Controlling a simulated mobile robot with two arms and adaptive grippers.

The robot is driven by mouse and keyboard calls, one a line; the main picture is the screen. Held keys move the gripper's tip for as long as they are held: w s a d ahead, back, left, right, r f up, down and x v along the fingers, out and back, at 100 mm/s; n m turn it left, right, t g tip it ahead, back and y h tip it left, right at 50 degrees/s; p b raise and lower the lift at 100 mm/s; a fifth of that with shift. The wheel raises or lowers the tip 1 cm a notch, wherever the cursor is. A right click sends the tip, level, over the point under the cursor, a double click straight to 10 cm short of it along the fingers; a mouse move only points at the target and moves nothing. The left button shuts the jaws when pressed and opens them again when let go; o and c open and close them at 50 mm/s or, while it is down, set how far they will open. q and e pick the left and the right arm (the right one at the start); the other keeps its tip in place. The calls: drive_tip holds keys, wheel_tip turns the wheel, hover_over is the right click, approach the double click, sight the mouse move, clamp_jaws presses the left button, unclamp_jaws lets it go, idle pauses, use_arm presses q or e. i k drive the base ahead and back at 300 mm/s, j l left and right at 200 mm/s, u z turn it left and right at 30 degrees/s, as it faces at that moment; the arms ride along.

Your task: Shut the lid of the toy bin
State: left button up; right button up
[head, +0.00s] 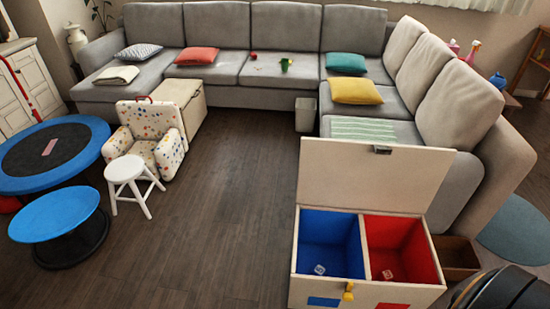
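The toy bin (297,262) stands on the floor at the lower right of the head view. Its cream lid (365,182) is open and stands upright at the back, with a small dark metal catch (382,150) at its top edge. The left compartment is blue inside (318,235) and the right one is red (395,235). A small clear block (320,269) lies in the blue side and another (388,274) in the red side. A yellow knob (348,291) is on the bin's front. Neither of my grippers is in view.
A grey corner sofa (270,70) stands behind the bin and along its right. A wooden box (456,258) sits right of the bin. The floor (225,210) left of the bin is clear.

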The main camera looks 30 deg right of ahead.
sight(332, 173)
drive_tip(key=i+j+u, duration=0.2)
drive_tip(key=i+u, duration=0.5)
drive_tip(key=i, duration=0.15)
drive_tip(key=i+z, duration=0.4)
drive_tip(key=i, duration=0.15)
drive_tip(key=i+j+z, duration=0.2)
drive_tip(key=i+z, duration=0.2)
drive_tip(key=i+l+z, duration=0.1)
drive_tip(key=i+z, duration=0.2)
drive_tip(key=z, duration=0.15)
drive_tip(key=i+z, duration=0.3)
drive_tip(key=z, duration=0.15)
drive_tip(key=i+z, duration=0.3)
drive_tip(key=z, duration=0.15)
drive_tip(key=i+j+z, duration=0.25)
drive_tip(key=z, duration=0.2)
drive_tip(key=i+j+z, duration=0.25)
drive_tip(key=z, duration=0.2)
